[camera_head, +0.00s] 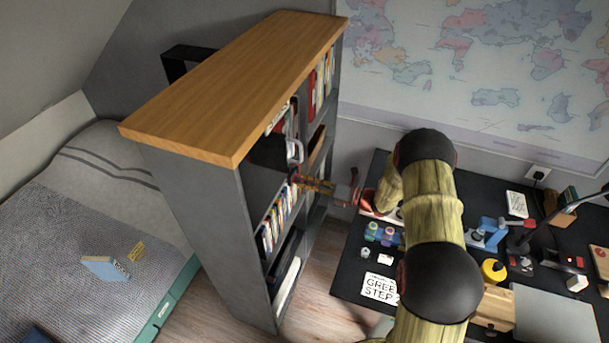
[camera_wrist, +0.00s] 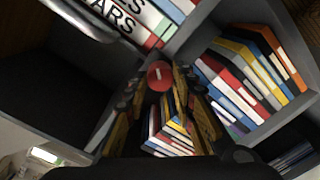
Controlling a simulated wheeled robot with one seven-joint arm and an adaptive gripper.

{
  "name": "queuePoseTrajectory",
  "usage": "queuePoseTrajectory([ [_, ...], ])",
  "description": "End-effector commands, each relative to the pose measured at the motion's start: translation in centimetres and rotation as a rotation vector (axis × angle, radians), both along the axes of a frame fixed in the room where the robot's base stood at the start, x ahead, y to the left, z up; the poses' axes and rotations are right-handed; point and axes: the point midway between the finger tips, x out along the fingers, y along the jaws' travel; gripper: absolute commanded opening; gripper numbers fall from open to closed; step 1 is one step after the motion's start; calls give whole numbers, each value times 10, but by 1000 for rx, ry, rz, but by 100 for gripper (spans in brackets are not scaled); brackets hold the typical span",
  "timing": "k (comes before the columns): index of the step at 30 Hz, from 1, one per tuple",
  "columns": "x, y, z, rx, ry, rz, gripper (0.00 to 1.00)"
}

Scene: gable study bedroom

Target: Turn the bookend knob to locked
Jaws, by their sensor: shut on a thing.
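The red round bookend knob (camera_wrist: 160,74) sits between my fingertips in the wrist view. It has a small pale mark on its face. My gripper (camera_wrist: 158,88) is shut on it, one finger on each side. In the head view my gripper (camera_head: 300,182) reaches from the right into the open front of the tall grey bookcase (camera_head: 203,212). The knob cannot be made out in the head view. I cannot read any locked or unlocked label, so its setting is unclear.
Books (camera_wrist: 245,80) stand in a compartment right of my gripper, with more books (camera_wrist: 168,130) below between the fingers. A grey curved handle (camera_wrist: 82,18) shows at upper left. The black desk (camera_head: 350,260) stands right of the bookcase, the bed (camera_head: 70,230) left.

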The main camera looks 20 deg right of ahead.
Motion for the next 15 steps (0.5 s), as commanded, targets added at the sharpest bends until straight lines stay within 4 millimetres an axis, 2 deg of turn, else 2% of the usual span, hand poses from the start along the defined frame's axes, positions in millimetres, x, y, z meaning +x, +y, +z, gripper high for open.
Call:
queuePoseTrajectory([
  [15, 1, -1, 3, 287, 395, -3, 0],
])
